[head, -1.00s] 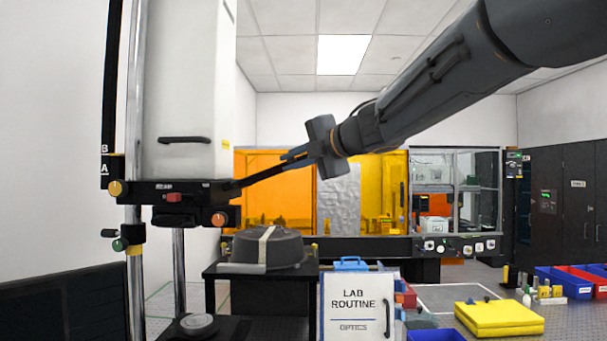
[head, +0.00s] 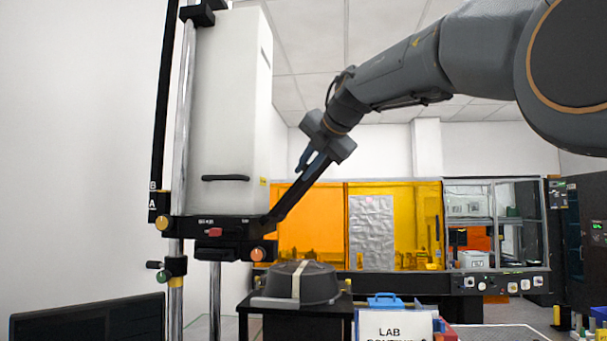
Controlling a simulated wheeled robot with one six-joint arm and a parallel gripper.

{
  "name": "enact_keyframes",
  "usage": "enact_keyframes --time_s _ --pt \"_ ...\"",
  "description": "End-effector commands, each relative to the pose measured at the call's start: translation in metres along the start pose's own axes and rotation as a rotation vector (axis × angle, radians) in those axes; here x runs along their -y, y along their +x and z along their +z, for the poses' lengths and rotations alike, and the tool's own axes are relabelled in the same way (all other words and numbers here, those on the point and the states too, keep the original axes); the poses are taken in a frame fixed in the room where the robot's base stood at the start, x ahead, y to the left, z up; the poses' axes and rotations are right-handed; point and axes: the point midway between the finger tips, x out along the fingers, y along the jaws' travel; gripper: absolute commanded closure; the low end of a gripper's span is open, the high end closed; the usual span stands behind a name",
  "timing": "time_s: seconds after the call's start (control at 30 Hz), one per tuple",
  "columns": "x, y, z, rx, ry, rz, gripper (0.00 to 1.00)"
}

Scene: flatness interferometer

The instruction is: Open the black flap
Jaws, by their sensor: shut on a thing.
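The black flap (head: 291,198) shows as a narrow dark strip, seen nearly edge-on. It runs up and to the right at a steep slant from the right end of the instrument's black housing (head: 205,228). My gripper (head: 307,168) is at the strip's upper outer end, shut on it, with blue on its fingers. The exact contact is small and partly hidden by the gripper body. Above the housing stands the tall white instrument body (head: 228,110) with a black handle (head: 226,178).
An orange knob (head: 257,254) sits below the flap's lower end. A dark round part (head: 302,283) rests on a black stand (head: 262,310) beneath. A white "LAB" sign (head: 392,327) and a blue-handled box (head: 385,300) are lower right. Orange panels (head: 315,210) stand behind.

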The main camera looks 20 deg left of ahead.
Motion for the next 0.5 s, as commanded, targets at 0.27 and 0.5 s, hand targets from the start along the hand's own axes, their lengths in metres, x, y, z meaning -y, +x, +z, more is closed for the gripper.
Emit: enact_keyframes --time_s 0.27,0.5 --pt "-0.0022 0.0000 0.0048 0.004 -0.019 -0.026 1.00" --pt "-0.0018 0.0001 0.0050 0.004 -0.019 -0.028 1.00"
